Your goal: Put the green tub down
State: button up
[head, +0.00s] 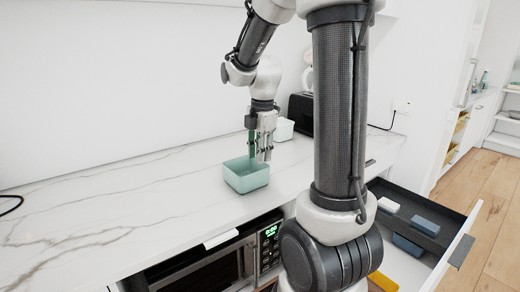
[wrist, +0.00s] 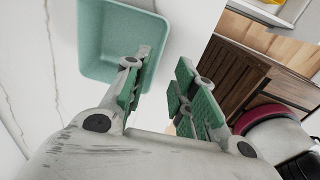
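The green tub (head: 246,181) is a pale green, open-topped, empty box. It sits upright on the white marble counter in the head view. In the wrist view the tub (wrist: 106,45) fills the upper left. My gripper (head: 262,155) points down at the tub's back right side. In the wrist view my gripper (wrist: 164,62) has its green-padded fingers apart. One finger is over the tub's inside and the other is outside its wall, with a visible gap between them. I see no firm contact with the wall.
The marble counter (head: 130,205) is clear to the left of the tub. A white container (head: 284,129) and a black toaster (head: 301,112) stand behind to the right. A microwave (head: 205,270) is below the counter. An open drawer (head: 412,222) at right holds small blocks.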

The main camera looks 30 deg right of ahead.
jog(key=s+a+r+m+t, duration=0.1)
jog(key=s+r+m, duration=0.3)
jog(key=s+m, duration=0.4)
jog(key=s+a+r+m+t, duration=0.2)
jog(key=s+a+r+m, duration=0.2)
jog(key=s+m, duration=0.5)
jog(key=shift+s+a+m, duration=0.3)
jog(key=shift+a+m, duration=0.05)
jog(key=shift+m, duration=0.35)
